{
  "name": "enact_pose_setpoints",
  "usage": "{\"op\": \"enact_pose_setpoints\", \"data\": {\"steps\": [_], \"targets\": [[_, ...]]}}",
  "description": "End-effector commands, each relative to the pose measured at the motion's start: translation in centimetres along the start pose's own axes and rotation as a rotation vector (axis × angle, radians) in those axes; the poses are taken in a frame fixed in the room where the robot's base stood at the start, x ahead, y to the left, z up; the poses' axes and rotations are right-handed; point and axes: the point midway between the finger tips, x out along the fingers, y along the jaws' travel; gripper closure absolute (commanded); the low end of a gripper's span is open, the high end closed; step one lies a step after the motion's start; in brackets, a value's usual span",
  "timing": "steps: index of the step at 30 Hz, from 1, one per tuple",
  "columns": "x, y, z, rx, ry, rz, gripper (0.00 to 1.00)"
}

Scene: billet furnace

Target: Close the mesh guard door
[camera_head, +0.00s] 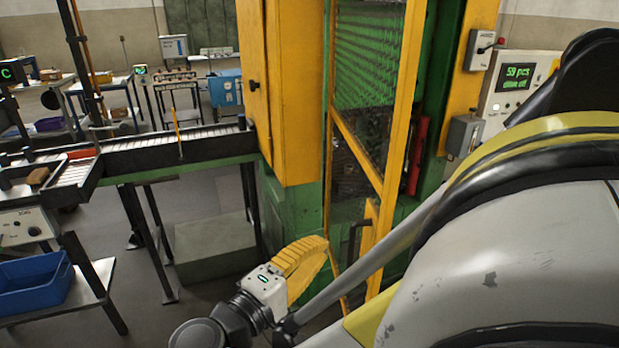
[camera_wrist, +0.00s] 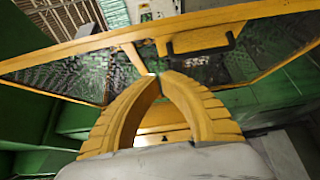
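The mesh guard door (camera_head: 405,95) has a yellow frame with dark mesh and stands right of centre in the head view. It appears to be swung out at an angle from the green machine, though how far is hard to tell. Its black handle (camera_head: 354,238) sits low on a yellow plate. In the wrist view the door frame (camera_wrist: 75,47) crosses the top, with the handle (camera_wrist: 203,47) above and right of my fingertips. My gripper (camera_wrist: 159,75) has ridged yellow fingers whose tips meet, with nothing seen between them. In the head view my gripper (camera_head: 328,245) is low, left of the handle.
A yellow cabinet panel (camera_head: 292,90) stands left of the door. A roller conveyor (camera_head: 165,150) runs to the left, with a blue bin (camera_head: 35,284) on a low shelf. A control box with a green display (camera_head: 515,80) is at right. Grey floor is open at lower left.

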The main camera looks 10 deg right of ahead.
Motion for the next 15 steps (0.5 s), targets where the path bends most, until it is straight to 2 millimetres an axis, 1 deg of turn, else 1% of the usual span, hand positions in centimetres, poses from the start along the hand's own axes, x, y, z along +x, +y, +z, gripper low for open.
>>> {"op": "enact_pose_setpoints", "data": {"steps": [5, 9, 14, 15], "targets": [[3.1, -0.2, 0.2, 0.0, -0.006, -0.002, 1.0], [6.3, -0.3, 0.2, 0.0, -0.006, -0.003, 1.0], [9.5, -0.3, 0.2, 0.0, -0.004, -0.003, 1.0], [10.1, -0.3, 0.7, 0.0, -0.005, -0.003, 1.0]]}}
